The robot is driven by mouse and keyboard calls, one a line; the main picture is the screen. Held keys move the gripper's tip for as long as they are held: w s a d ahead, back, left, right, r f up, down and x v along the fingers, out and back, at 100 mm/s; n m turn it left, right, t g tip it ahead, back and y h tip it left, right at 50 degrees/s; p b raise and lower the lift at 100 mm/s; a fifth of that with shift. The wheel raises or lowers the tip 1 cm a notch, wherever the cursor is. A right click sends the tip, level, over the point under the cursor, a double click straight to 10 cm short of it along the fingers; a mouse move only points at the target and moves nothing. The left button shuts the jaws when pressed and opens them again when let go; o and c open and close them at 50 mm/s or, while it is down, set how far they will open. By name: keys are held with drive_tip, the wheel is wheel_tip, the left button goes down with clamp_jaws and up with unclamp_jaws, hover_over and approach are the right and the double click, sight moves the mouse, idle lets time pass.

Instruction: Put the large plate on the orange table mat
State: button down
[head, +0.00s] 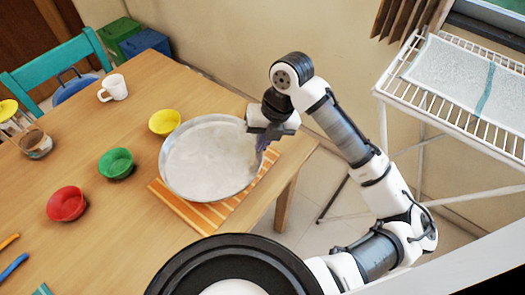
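The large plate (205,158) is round, pale grey and shallow with a raised rim. It lies over the orange striped table mat (185,213) near the table's right edge and hides most of it. The mat shows along the plate's lower left, lower and right sides. The plate reaches past the mat at the upper left. I cannot tell whether the plate rests on the mat or is a little above it. My gripper (262,156) points down at the plate's right rim. Its fingers overlap the rim, and their gap is too small to make out.
On the wooden table (140,235) are a yellow bowl (164,122), a green bowl (115,163), a red bowl (67,203) and a white mug (114,87). A teal chair (55,65) stands behind. A white wire rack (455,90) is at the right.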

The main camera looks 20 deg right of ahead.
drive_tip(key=shift+f, duration=2.6)
drive_tip(key=shift+f, duration=0.1)
drive_tip(key=c, duration=1.7)
unclamp_jaws()
drive_tip(key=shift+r, duration=0.2)
drive_tip(key=b+v, duration=0.1)
drive_tip(key=v, duration=1.1)
